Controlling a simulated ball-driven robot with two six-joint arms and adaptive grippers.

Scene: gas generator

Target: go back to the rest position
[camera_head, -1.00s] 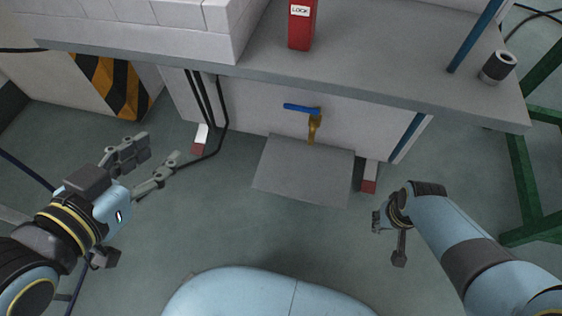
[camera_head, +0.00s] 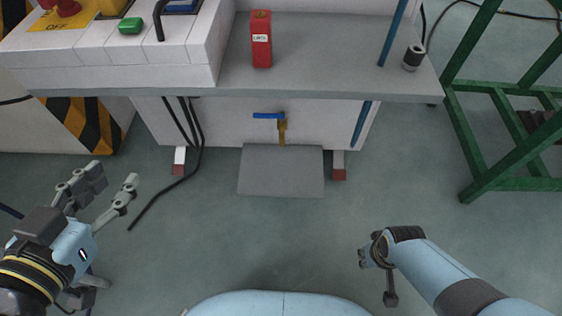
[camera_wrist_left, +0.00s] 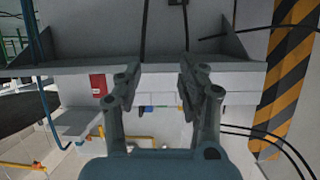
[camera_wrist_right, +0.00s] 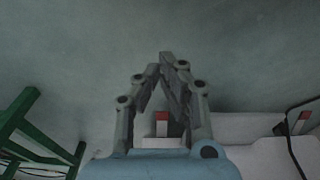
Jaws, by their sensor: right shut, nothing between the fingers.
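My left gripper (camera_head: 114,176) is at the left of the head view, over the floor in front of the generator. Its two fingers are spread apart with nothing between them, as the left wrist view (camera_wrist_left: 159,68) also shows. My right gripper (camera_wrist_right: 166,58) has its fingertips together and empty in the right wrist view, with bare floor beyond them. In the head view my right gripper (camera_head: 366,257) is low at the right, seen only in part, clear of the generator.
The generator's grey ledge (camera_head: 320,85) crosses ahead, carrying a red box (camera_head: 261,40). Below it are a blue-handled valve (camera_head: 269,116) and a grey plate (camera_head: 280,172). A green frame (camera_head: 495,175) stands at the right. The floor between my grippers is clear.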

